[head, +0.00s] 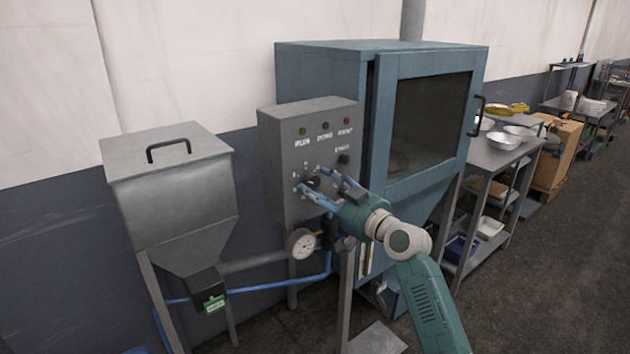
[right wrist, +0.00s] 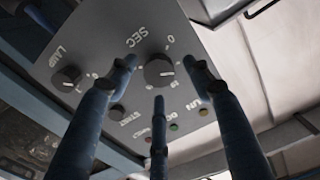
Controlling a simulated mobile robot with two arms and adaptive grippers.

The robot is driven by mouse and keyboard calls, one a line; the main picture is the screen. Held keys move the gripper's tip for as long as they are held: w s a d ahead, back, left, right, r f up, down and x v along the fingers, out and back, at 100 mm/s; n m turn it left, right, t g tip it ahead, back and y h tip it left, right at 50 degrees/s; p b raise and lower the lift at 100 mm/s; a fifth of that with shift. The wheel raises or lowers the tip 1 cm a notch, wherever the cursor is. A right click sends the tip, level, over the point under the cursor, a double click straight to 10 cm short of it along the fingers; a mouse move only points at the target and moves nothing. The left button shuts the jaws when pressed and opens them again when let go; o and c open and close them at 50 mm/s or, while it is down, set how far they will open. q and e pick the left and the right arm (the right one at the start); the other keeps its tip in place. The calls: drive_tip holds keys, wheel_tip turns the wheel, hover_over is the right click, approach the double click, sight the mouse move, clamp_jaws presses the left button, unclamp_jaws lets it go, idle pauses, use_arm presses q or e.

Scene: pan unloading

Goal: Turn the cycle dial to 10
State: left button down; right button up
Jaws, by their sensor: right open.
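The grey control box (head: 285,130) stands left of the blue cabinet, with a dark dial (head: 313,183) low on its face. In the right wrist view the dial (right wrist: 158,71) is a black knob inside a ring of numbers, with "SEC" lettering beside it. I cannot clearly read the value it points to. My right gripper (head: 310,178) is open, its blue fingers spread around the dial; in the right wrist view (right wrist: 158,78) fingertips lie on either side of the knob and one below it. Contact cannot be told. My left gripper is not in view.
A smaller knob (head: 343,159) and several small lights (head: 325,124) are on the same panel. A pressure gauge (head: 301,243) sits below the box. The blue cabinet (head: 372,110) is close on the right, and a metal hopper (head: 170,185) stands at left.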

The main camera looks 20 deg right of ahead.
drive_tip(key=shift+x, duration=1.25)
drive_tip(key=shift+d, duration=0.1)
drive_tip(key=shift+f, duration=0.1)
drive_tip(key=c, duration=1.1)
drive_tip(key=shift+c, duration=0.2)
